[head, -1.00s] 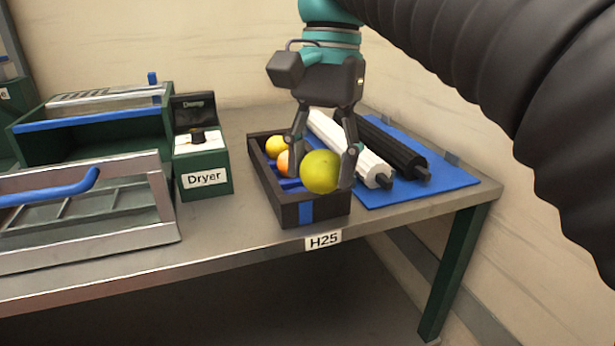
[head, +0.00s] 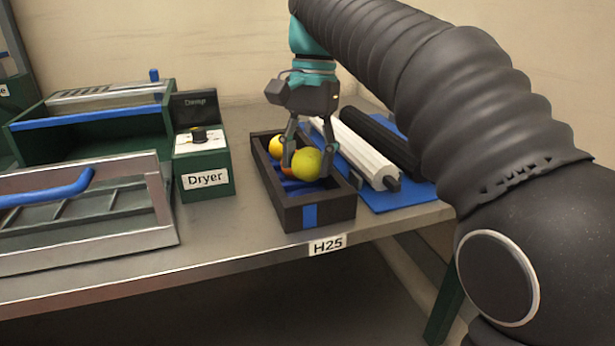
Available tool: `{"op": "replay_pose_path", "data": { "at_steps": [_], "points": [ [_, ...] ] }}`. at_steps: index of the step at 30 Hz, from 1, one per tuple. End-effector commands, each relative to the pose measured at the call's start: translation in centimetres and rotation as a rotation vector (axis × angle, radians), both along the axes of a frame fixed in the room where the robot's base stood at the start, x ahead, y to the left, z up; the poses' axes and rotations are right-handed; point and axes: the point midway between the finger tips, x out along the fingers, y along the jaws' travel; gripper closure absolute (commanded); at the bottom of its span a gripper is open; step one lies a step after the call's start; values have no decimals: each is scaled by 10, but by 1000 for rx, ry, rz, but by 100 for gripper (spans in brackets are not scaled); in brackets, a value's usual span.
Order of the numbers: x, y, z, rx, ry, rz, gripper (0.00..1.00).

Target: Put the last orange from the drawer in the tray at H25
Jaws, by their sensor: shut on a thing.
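My gripper (head: 310,157) is shut on a yellow-green fruit (head: 307,165). It holds the fruit over the dark tray (head: 337,210) with a blue stripe, behind the H25 label (head: 328,244). The fruit is low, at about the height of the tray's rim; whether it touches the floor of the tray I cannot tell. A yellow fruit (head: 276,145) lies in the back left of the tray. An orange fruit (head: 287,169) lies near it, mostly hidden by the gripper finger and the held fruit. No drawer can be made out for sure.
The green Dryer box (head: 204,172) stands close left of the tray. A white roller (head: 362,152) and a black roller (head: 385,140) lie on a blue mat (head: 400,200) to the right. Green and metal racks (head: 85,210) fill the left. My arm covers the table's right end.

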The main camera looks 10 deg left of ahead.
Motion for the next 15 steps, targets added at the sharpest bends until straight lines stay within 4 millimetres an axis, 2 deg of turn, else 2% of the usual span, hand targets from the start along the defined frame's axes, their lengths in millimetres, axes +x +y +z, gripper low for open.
{"op": "replay_pose_path", "data": {
  "at_steps": [6,9,15],
  "points": [
    [-1,-1,-31,-2,1,-1,86],
    [-1,-1,-37,-1,1,-1,86],
    [0,-1,-37,-1,0,-1,86]
  ]
}}
